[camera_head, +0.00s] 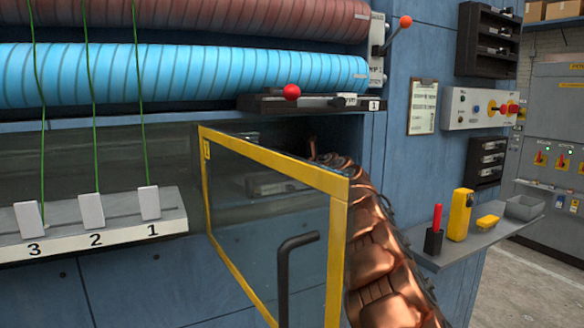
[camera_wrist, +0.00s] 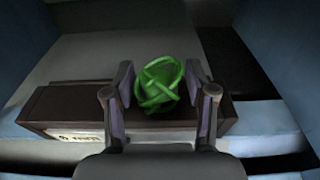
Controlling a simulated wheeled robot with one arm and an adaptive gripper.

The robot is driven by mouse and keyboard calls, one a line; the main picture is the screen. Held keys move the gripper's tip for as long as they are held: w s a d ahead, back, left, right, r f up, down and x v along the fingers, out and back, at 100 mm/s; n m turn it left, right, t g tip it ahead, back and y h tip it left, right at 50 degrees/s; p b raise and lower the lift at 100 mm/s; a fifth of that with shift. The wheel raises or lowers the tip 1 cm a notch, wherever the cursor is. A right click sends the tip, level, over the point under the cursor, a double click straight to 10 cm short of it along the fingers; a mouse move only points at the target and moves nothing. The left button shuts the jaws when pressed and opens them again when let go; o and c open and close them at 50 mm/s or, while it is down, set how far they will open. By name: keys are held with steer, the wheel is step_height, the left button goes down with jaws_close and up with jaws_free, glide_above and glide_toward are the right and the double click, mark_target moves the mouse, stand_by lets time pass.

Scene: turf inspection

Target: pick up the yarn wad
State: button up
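The yarn wad (camera_wrist: 160,84) is a green tangled ball in the wrist view, in front of a dark ledge with a pale label strip. My gripper (camera_wrist: 160,86) has its two fingers apart, one on each side of the wad. Small gaps seem to show between the fingers and the wad; I cannot tell whether either finger touches it. In the head view my copper-coloured arm reaches into the dark opening behind a yellow-framed clear door (camera_head: 265,160). The gripper and the wad are hidden there.
The door stands swung open beside my arm, with a dark handle (camera_head: 290,262). Blue and red rollers lie above. Green threads run down to numbered white tabs (camera_head: 91,210) at left. A shelf (camera_head: 470,240) at right holds a yellow device (camera_head: 460,214) and a small tray (camera_head: 525,207).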

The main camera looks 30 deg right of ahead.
steer(key=c, duration=0.5)
steer(key=shift+o, duration=0.2)
steer(key=shift+r, duration=0.15)
